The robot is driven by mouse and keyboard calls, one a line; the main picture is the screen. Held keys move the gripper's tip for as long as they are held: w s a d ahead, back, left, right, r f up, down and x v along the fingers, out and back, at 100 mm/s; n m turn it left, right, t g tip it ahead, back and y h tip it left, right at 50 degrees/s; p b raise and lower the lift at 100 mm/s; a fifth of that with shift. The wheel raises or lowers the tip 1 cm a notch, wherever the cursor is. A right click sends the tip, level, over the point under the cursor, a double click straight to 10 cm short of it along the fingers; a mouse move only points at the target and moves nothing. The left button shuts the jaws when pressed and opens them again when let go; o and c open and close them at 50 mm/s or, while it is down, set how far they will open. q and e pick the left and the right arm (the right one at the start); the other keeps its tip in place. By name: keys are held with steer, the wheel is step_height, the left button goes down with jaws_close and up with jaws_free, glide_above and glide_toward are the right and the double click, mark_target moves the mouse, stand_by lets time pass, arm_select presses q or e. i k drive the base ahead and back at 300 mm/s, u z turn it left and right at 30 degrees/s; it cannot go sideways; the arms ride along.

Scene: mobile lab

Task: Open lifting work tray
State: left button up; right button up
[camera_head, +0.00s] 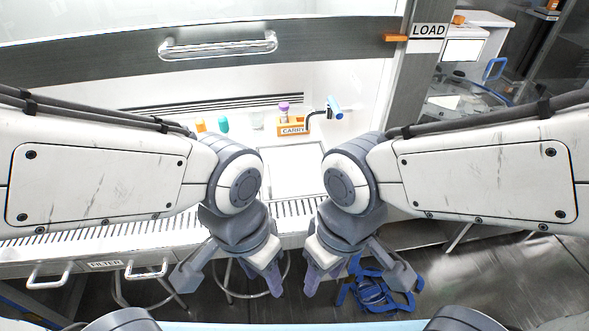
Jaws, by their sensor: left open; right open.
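A pale square panel (295,170), which looks like the work tray, lies flat in the white work surface of the cabinet, between my two arms. Its left and right edges are partly hidden by my wrists. My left gripper (230,277) is open and empty, in front of the cabinet's front edge and left of the panel. My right gripper (360,277) is open and empty, in front of the same edge and to the right. Both point downward and appear clear of the panel.
The sash with its bar handle (218,46) is raised above the opening. An orange CARRY rack (292,125) and small coloured-capped containers (223,124) stand behind the panel. A slotted grille (110,226) runs along the front. A blue-framed stool (374,292) stands below right.

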mark_target(292, 172)
steer(key=u, duration=1.1)
steer(key=k, duration=0.85)
steer(key=z, duration=0.8)
steer(key=i, duration=0.5)
